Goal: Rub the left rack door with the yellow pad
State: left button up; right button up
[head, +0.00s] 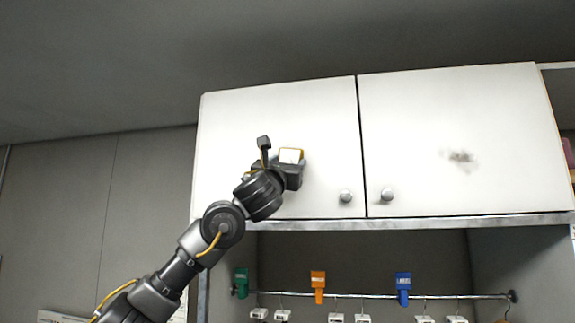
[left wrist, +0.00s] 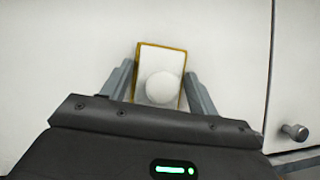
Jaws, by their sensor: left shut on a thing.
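The left rack door (head: 320,120) is a white cabinet door with a round knob at its lower right; it also shows in the left wrist view (left wrist: 225,45). My left gripper (head: 288,165) is raised in front of this door. It is shut on the yellow pad (head: 291,156), which has a white back and a yellow rim. In the left wrist view the pad (left wrist: 148,58) sits between the two fingers, with a round white knob on its back. The pad lies against or very near the door; I cannot tell if it touches. My right gripper is not in view.
The right rack door (head: 420,120) bears a dark grey smudge (head: 461,157). Both doors have metal knobs. Below them a rail (head: 380,296) carries green, orange and blue tags and several white hangers. The grey wall at the left is clear.

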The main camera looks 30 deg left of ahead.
pick_arm(q)
jog(key=shift+s+a, duration=0.3)
jog(key=shift+a, duration=0.6)
jog(key=shift+s+a, duration=0.25)
jog(key=shift+a, duration=0.6)
jog(key=shift+s+a, duration=0.3)
jog(key=shift+a, duration=0.55)
jog(key=shift+s+a, duration=0.3)
jog(key=shift+a, duration=0.55)
jog(key=shift+s+a, duration=0.3)
jog(key=shift+a, duration=0.55)
jog(key=shift+s+a, duration=0.3)
jog(key=shift+a, duration=0.5)
jog(key=shift+d, duration=0.1)
